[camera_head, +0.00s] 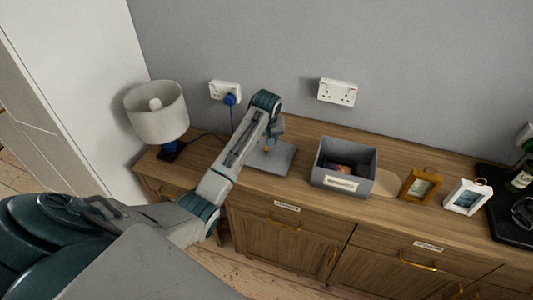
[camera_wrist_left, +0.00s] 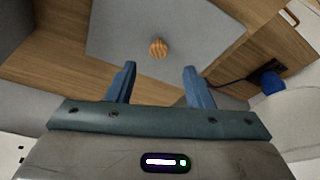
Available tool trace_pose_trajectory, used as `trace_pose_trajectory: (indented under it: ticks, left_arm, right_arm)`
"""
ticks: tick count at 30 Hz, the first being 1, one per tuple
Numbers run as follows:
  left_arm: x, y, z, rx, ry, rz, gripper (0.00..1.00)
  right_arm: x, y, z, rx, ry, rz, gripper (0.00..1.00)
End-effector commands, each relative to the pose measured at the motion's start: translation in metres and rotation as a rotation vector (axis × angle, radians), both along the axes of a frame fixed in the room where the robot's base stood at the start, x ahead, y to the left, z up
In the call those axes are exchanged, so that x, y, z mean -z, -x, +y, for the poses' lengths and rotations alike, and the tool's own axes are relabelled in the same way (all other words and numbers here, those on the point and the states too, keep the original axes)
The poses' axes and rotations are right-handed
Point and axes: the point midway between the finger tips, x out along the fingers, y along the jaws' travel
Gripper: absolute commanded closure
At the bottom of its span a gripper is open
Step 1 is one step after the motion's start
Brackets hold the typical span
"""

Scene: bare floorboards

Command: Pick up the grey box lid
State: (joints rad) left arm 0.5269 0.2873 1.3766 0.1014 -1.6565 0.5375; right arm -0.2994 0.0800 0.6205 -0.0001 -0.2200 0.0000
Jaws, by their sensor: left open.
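The grey box lid (camera_head: 279,161) lies flat on the wooden sideboard, between the lamp and the open grey box (camera_head: 326,160). In the left wrist view the lid (camera_wrist_left: 195,25) has a small round wooden knob (camera_wrist_left: 158,47) on top. My left gripper (camera_wrist_left: 158,78) is open and empty, with its two blue fingers apart and the knob beyond the gap between their tips. In the head view my left arm reaches over the lid and partly hides it; the gripper (camera_head: 270,143) is just above the lid. My right gripper is out of view.
A lamp (camera_head: 157,114) with a blue base stands at the left, its cord running to a wall socket (camera_head: 224,90). Right of the box are a gold frame (camera_head: 421,185), a white frame (camera_head: 467,197) and a black tray (camera_head: 509,222) with a bottle.

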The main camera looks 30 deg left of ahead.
Motion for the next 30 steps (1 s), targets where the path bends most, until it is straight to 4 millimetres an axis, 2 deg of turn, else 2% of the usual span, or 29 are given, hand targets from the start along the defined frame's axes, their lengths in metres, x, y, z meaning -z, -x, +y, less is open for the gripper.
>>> trace_pose_trajectory:
  ticks: [8, 12, 16, 26, 30]
  left_arm:
    - [0.019, -0.005, 0.003, 0.001, 0.000, 0.001, 0.53]
    - [0.037, -0.010, 0.005, 0.001, 0.002, 0.003, 0.53]
    - [0.054, -0.014, 0.008, 0.001, 0.001, 0.002, 0.53]
    - [0.062, -0.016, 0.009, 0.002, 0.000, -0.001, 0.53]
    - [0.061, -0.016, 0.009, 0.002, 0.000, -0.001, 0.77]
  right_arm:
    - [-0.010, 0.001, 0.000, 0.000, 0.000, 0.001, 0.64]
    - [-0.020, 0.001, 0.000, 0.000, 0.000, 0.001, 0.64]
    - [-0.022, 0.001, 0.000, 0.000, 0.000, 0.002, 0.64]
    - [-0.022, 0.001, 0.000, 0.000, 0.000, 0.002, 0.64]
    - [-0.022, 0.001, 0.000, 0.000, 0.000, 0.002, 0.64]
